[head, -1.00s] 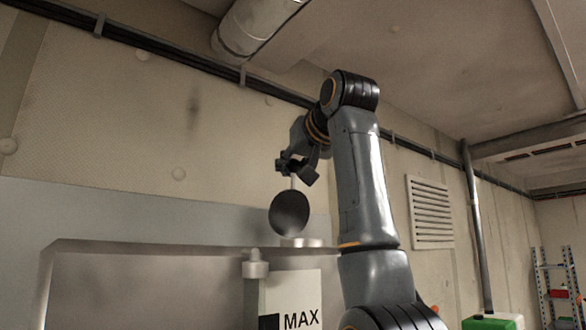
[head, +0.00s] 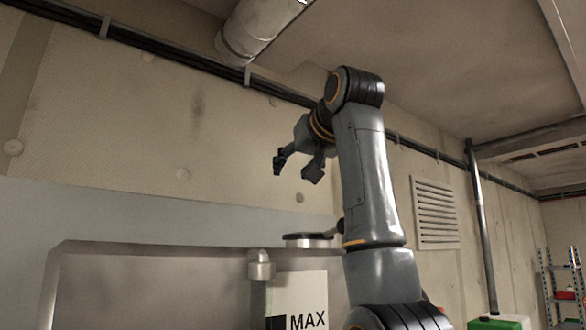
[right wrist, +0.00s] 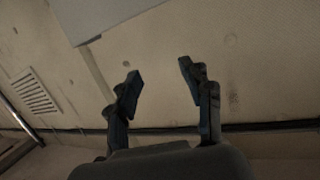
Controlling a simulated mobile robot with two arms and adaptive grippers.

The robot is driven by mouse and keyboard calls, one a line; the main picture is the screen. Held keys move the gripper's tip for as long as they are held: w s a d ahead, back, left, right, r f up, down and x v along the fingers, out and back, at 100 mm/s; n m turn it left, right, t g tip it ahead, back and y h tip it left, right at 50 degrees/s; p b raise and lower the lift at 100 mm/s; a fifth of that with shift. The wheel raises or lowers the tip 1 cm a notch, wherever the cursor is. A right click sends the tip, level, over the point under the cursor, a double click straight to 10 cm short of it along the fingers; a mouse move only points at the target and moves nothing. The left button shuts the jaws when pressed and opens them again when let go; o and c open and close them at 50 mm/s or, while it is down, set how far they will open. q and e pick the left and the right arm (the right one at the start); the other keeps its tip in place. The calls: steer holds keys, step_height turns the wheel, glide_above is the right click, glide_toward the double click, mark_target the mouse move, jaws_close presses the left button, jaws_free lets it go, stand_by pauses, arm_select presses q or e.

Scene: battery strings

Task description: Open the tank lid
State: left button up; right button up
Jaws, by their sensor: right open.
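The tank (head: 160,250) stands at the lower left, with a white MAX label on its front. The round dark lid (head: 305,236) now looks flat on the pale filler neck (head: 310,244) on the tank's top edge. A small dark knob (head: 340,226) shows at its right, partly behind my right arm. My right gripper (head: 297,172) is open and empty, above the lid and apart from it. Its spread fingers also show in the right wrist view (right wrist: 160,76), with nothing between them. My left gripper is out of view.
A pale pipe fitting (head: 261,266) stands on the tank's front beside the label. A thick pipe (head: 258,30) runs along the ceiling above. A wall vent (head: 435,213), a green box (head: 500,323) and a shelf rack (head: 562,285) are at the right. The wall behind the gripper is clear.

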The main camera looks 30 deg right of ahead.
steer(key=v, duration=1.1)
steer(key=shift+s+a, duration=0.15)
steer(key=shift+a, duration=0.1)
steer(key=shift+r, duration=0.15)
